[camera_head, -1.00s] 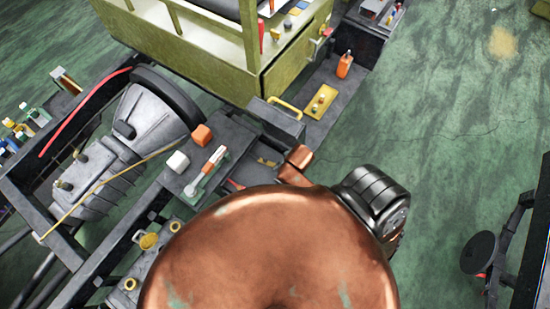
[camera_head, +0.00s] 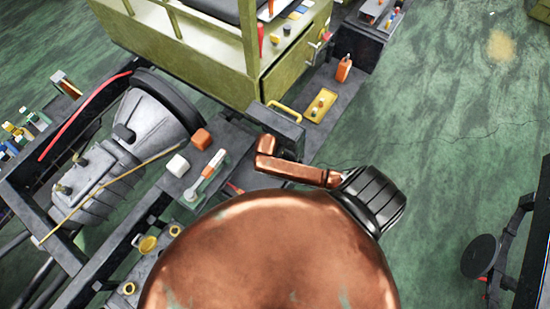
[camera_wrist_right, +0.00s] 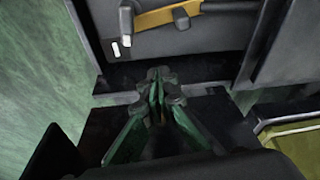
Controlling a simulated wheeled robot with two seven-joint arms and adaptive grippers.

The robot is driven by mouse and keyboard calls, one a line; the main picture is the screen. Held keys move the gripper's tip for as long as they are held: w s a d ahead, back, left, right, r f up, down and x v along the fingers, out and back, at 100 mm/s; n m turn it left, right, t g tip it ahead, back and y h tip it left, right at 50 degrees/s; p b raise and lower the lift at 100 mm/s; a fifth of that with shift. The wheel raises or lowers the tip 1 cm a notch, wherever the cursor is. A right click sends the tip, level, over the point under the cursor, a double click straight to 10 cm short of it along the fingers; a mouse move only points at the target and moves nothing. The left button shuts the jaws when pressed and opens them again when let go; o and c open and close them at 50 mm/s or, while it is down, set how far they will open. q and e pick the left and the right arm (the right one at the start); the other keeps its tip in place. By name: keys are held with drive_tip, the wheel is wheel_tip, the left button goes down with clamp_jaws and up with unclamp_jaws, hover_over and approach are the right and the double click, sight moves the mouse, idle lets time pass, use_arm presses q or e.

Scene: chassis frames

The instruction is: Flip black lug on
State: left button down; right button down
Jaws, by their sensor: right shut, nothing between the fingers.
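In the right wrist view, a dark panel (camera_wrist_right: 195,62) at the top carries an orange-yellow strip (camera_wrist_right: 155,18). In the head view my copper arm reaches a grey box (camera_head: 275,122) and hides the gripper. My left gripper is out of view.
A yellow handle (camera_head: 286,109) sits on the grey box. A yellow plate (camera_head: 320,106) and an orange bottle (camera_head: 343,68) are behind it.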

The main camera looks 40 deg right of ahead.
drive_tip(key=b+x, duration=0.1)
drive_tip(key=x, duration=0.7)
drive_tip(key=shift+d+f, duration=0.2)
drive_tip(key=shift+f, duration=0.1)
drive_tip(key=a, duration=0.1)
drive_tip(key=s+a, duration=0.1)
drive_tip(key=a, duration=0.1)
drive_tip(key=shift+s, duration=0.2)
drive_tip(key=shift+s+a, duration=0.2)
drive_tip(key=shift+a, duration=0.15)
